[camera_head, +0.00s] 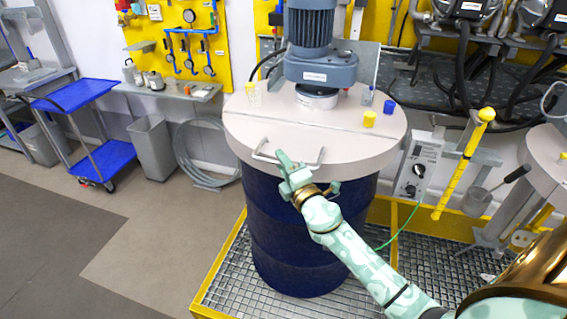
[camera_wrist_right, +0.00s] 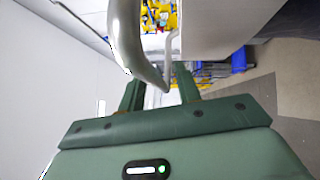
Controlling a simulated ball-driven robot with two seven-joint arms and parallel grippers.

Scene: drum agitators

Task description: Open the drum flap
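The dark blue drum (camera_head: 300,235) stands upright on a grating, under a pale round lid (camera_head: 255,118). The front part of the lid is the flap (camera_head: 330,150), lying flat and level with the rest along a straight seam. A metal bar handle (camera_head: 262,157) sits near the flap's front edge. My right gripper (camera_head: 284,162) is at the handle, over the drum's front rim. In the wrist view its fingers are apart, and the curved handle (camera_wrist_right: 130,40) reaches into the space between them. Whether they touch it I cannot tell. My left gripper is not in view.
A grey agitator motor (camera_head: 311,65) stands on the back of the lid. Yellow caps (camera_head: 370,119) and a blue cap (camera_head: 389,107) sit to its right. A control box (camera_head: 418,167) and a yellow-topped post (camera_head: 463,165) stand right of the drum.

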